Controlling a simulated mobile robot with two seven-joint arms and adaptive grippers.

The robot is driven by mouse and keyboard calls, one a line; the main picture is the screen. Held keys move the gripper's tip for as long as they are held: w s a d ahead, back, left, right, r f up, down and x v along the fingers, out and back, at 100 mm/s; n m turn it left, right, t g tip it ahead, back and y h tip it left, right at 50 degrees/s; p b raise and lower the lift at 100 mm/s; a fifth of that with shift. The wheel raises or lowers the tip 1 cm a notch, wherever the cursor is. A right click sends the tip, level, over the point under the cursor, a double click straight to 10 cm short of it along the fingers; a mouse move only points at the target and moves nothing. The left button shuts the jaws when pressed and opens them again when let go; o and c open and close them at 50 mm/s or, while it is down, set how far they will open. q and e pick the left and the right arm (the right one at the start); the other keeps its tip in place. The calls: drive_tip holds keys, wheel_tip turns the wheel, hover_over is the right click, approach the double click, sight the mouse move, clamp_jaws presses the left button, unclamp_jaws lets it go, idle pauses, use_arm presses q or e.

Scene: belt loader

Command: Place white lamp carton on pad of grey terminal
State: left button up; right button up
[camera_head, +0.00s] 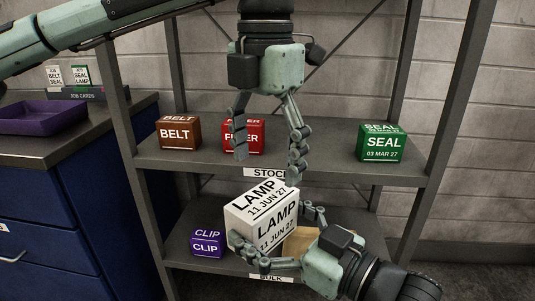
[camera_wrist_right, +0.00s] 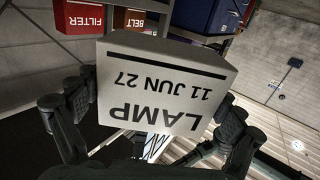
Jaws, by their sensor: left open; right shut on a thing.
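The white lamp carton (camera_head: 262,212), marked LAMP 11 JUN 27, is at the lower shelf, between the fingers of my right gripper (camera_head: 270,228). That gripper is shut on it from the right front. The carton also fills the middle of the right wrist view (camera_wrist_right: 165,85), its lettering upside down, with a finger on each side. I cannot tell whether it touches the shelf. My left gripper (camera_head: 268,160) is open and empty, pointing down above the carton, in front of the upper shelf. No grey terminal or pad shows in either view.
The upper shelf (camera_head: 330,163) holds a brown BELT box (camera_head: 178,133), a red FILTER box (camera_head: 250,135) and a green SEAL box (camera_head: 382,143). A purple CLIP box (camera_head: 207,243) and a tan box (camera_head: 298,242) are below. A purple tray (camera_head: 42,118) and job cards (camera_head: 80,76) sit left.

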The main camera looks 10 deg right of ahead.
sight(266, 220)
use_arm(q)
wheel_tip(266, 220, down, 12)
drive_tip(key=shift+r, duration=0.15)
idle(0.3)
drive_tip(key=c, duration=1.2)
drive_tip(key=shift+c, duration=0.7)
use_arm(e)
drive_tip(key=o, duration=0.9)
